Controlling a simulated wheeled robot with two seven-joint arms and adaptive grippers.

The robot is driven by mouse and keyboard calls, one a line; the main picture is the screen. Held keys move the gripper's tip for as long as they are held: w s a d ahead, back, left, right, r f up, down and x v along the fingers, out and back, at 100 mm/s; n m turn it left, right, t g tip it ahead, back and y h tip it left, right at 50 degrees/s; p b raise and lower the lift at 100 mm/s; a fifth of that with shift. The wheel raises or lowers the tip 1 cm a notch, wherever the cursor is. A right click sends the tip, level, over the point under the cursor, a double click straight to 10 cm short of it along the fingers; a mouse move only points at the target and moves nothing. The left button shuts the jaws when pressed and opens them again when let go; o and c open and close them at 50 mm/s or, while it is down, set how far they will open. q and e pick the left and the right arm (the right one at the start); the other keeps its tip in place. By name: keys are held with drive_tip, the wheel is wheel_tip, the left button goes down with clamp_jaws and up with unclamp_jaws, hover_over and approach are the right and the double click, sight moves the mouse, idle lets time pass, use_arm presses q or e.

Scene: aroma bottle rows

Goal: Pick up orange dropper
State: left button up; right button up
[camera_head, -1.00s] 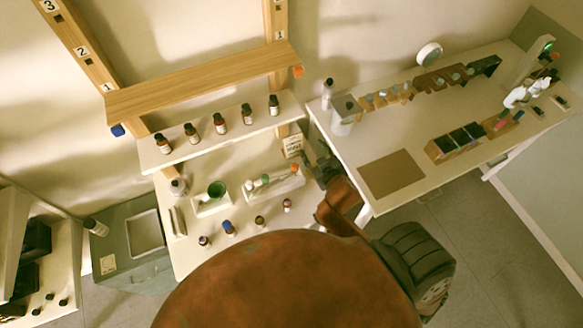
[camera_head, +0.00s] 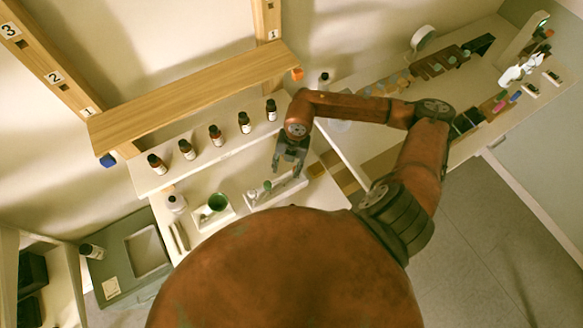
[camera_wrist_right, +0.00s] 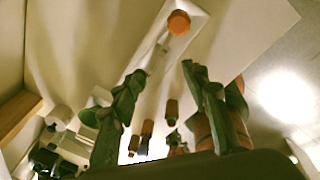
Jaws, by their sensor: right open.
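The orange dropper (camera_wrist_right: 178,22) shows its round orange bulb at the top of the right wrist view, lying at a white tray (camera_wrist_right: 196,32). Its pale stem runs down-left from the bulb. My right gripper (camera_wrist_right: 163,76) is open and empty, with the bulb beyond its fingertips and apart from them. In the head view my right gripper (camera_head: 289,170) hangs over the white tray (camera_head: 262,205), beside a green-topped item (camera_head: 267,185). There the orange bulb is not clearly visible, likely behind the gripper. My left gripper is out of view.
Several brown bottles (camera_head: 215,135) stand on the raised shelf behind the tray, below a wooden beam (camera_head: 200,95). My body hides the front of the table. The right-hand table holds racks (camera_head: 440,62) and other items.

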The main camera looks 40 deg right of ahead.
drive_tip(key=d, duration=0.1)
drive_tip(key=d+h, duration=0.1)
drive_tip(key=d, duration=0.1)
drive_tip(key=d+h, duration=0.1)
drive_tip(key=d, duration=0.1)
drive_tip(key=shift+w+d+m, duration=0.1)
drive_tip(key=shift+w+m, duration=0.3)
drive_tip(key=shift+d+f, duration=0.1)
drive_tip(key=shift+f, duration=0.8)
wheel_tip(320, 180, down, 6)
drive_tip(key=shift+r+p, duration=0.1)
drive_tip(key=shift+p, duration=0.75)
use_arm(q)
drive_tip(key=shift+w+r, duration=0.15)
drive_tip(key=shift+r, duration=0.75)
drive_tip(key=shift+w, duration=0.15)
use_arm(e)
drive_tip(key=c, duration=0.7)
